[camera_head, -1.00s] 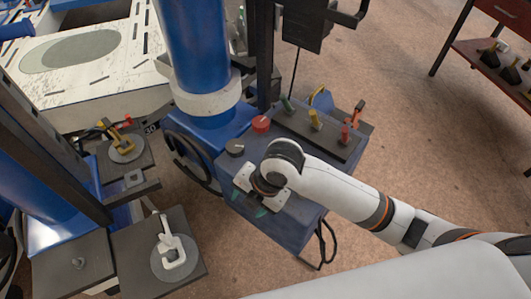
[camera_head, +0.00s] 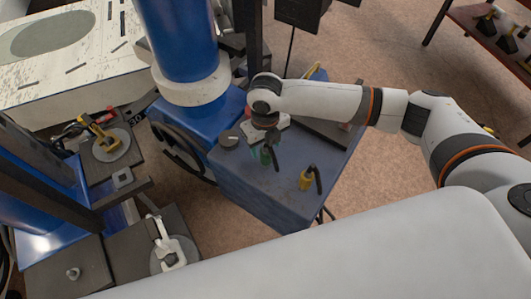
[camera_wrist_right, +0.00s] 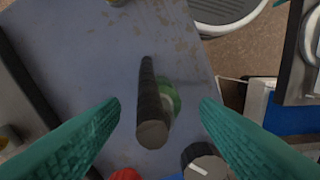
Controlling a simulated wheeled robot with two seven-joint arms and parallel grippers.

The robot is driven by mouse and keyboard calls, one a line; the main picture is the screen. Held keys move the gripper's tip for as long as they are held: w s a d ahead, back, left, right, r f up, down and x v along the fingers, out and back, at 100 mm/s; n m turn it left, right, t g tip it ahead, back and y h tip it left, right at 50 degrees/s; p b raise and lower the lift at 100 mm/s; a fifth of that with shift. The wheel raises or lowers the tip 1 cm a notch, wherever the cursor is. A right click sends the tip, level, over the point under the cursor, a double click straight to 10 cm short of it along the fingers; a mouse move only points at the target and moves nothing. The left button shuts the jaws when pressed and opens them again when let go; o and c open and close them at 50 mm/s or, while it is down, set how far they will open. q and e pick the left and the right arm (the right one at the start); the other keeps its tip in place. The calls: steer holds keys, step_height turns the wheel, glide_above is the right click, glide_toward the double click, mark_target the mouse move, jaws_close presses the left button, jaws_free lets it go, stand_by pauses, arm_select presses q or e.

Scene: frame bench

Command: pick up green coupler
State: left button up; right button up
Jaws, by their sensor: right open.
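The green coupler (camera_wrist_right: 170,97) stands on the blue-grey bench top (camera_wrist_right: 75,60), with a black handle (camera_wrist_right: 150,95) beside and partly over it in the right wrist view. My right gripper (camera_wrist_right: 160,104) is open, with its two teal fingers to either side of the coupler in that view. The fingers appear above it, not touching. In the head view the green coupler (camera_head: 265,156) is partly hidden under the right gripper (camera_head: 262,148). My left gripper is not in view.
A yellow coupler (camera_head: 306,181) with a black handle stands to the right on the same bench. A dark knob (camera_head: 229,139) is left of the gripper, and a red knob (camera_wrist_right: 126,174) shows at the wrist view's bottom edge. A blue column (camera_head: 178,40) rises behind.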

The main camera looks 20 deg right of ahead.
mark_target(265, 154)
steer(key=shift+f, duration=2.7)
steer(key=c, duration=1.2)
steer(key=shift+r, duration=0.1)
